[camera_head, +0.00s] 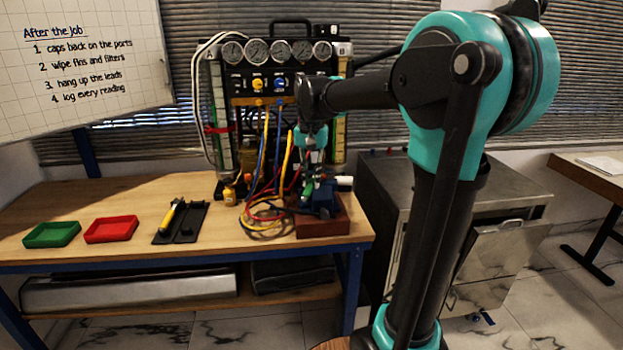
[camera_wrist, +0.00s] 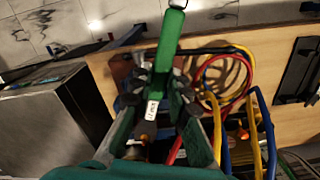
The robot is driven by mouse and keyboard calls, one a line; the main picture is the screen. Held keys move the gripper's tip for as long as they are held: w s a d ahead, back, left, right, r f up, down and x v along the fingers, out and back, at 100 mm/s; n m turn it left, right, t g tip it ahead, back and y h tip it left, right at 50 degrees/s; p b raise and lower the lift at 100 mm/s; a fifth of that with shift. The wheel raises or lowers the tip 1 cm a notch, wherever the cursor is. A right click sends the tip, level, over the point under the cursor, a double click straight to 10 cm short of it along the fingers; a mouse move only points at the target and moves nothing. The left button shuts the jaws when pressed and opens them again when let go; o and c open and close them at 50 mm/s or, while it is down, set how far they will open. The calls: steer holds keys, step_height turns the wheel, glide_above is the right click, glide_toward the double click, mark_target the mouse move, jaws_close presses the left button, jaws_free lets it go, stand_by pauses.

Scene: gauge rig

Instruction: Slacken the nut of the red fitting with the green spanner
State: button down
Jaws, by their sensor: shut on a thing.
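My gripper (camera_wrist: 163,90) is shut on the green spanner (camera_wrist: 170,42), whose green handle runs up the wrist view from between the fingers. A small white label with dark marks shows between the fingers. In the camera_head view my gripper (camera_head: 311,140) points down above a blue vice (camera_head: 323,196) on a red-brown block (camera_head: 322,224) at the bench's right end. I cannot make out the red fitting or its nut, nor whether the spanner touches them; fingers and hoses crowd that spot.
Red, yellow and blue hoses (camera_head: 262,212) loop left of the vice, below the gauge panel (camera_head: 278,85). A black holder (camera_head: 188,228) with a yellow-handled tool, a red tray (camera_head: 111,229) and a green tray (camera_head: 51,234) lie left. A grey cabinet (camera_wrist: 45,115) stands beside the bench.

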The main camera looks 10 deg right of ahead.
mark_target(307, 191)
steer(key=shift+s+a, duration=0.1)
steer(key=shift+s, duration=0.05)
steer(key=shift+s+a, duration=0.3)
steer(key=shift+s, duration=0.4)
steer(key=shift+s+a, duration=0.25)
steer(key=shift+s, duration=0.5)
steer(key=shift+s+a, duration=0.3)
steer(key=shift+s, duration=0.4)
steer(key=shift+r, duration=0.1)
steer(key=shift+r, duration=2.2)
